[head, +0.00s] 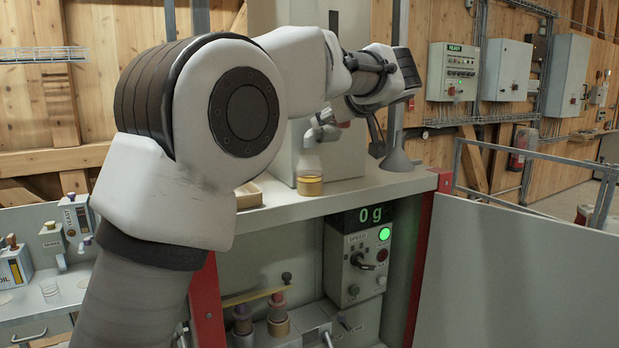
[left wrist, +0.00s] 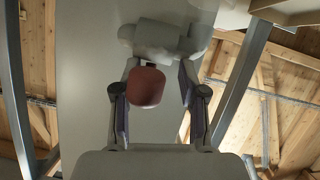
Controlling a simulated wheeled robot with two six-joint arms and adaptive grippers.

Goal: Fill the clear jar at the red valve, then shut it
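The clear jar (head: 309,178) stands upright on the pale shelf below a grey tap spout (head: 322,132), with amber liquid in its lower part. I cannot make out a stream between spout and jar. The red valve knob (left wrist: 146,87) shows in the left wrist view in front of the grey tap body (left wrist: 160,40). My left gripper (left wrist: 158,78) is open, its two fingers spread either side of the knob, which sits closer to the left finger in the picture. In the head view my left gripper (head: 356,112) is at the tap, and the knob is mostly hidden. My right gripper is not in view.
The shelf (head: 345,191) carries a wooden tray (head: 248,196) left of the jar and a grey funnel-like piece (head: 396,159) to its right. Grey panels flank the stand.

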